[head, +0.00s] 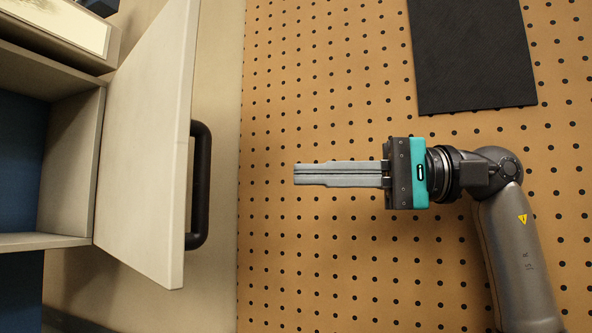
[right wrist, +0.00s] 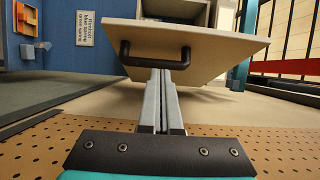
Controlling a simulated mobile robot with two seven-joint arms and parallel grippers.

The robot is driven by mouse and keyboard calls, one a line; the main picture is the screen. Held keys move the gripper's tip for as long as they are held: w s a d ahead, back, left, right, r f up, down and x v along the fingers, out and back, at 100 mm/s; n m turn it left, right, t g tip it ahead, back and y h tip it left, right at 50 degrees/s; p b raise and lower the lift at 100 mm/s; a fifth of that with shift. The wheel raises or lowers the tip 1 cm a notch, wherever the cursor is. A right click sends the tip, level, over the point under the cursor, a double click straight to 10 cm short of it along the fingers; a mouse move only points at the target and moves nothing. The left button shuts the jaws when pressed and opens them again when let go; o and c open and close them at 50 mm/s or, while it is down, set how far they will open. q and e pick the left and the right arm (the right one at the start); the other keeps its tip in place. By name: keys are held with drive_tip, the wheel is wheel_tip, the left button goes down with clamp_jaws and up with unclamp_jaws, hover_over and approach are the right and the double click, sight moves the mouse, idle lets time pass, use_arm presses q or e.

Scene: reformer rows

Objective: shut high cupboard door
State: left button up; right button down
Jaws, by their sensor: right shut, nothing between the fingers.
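The cupboard door (head: 145,150) is a pale panel standing open in the head view, hinged at the cupboard's right side. Its dark bar handle (head: 201,185) is on the outer face near the free edge. The open cupboard (head: 70,160) shows its inside to the left of the door. My right gripper (head: 297,174) is shut and empty, pointing left at the handle with a clear gap between. In the right wrist view the door (right wrist: 200,42) and handle (right wrist: 155,60) lie ahead of the closed fingers (right wrist: 160,75). My left gripper is out of view.
A tan floor with dark dots (head: 330,260) lies under my right arm, with a black mat (head: 470,55) at the upper right. The space between fingertips and handle looks clear. A blue wall with a sign (right wrist: 85,28) shows in the right wrist view.

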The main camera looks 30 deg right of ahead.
drive_tip(key=w+a+p, duration=0.2)
drive_tip(key=a, duration=0.8)
drive_tip(key=shift+w+a+p, duration=0.35)
drive_tip(key=shift+p, duration=0.05)
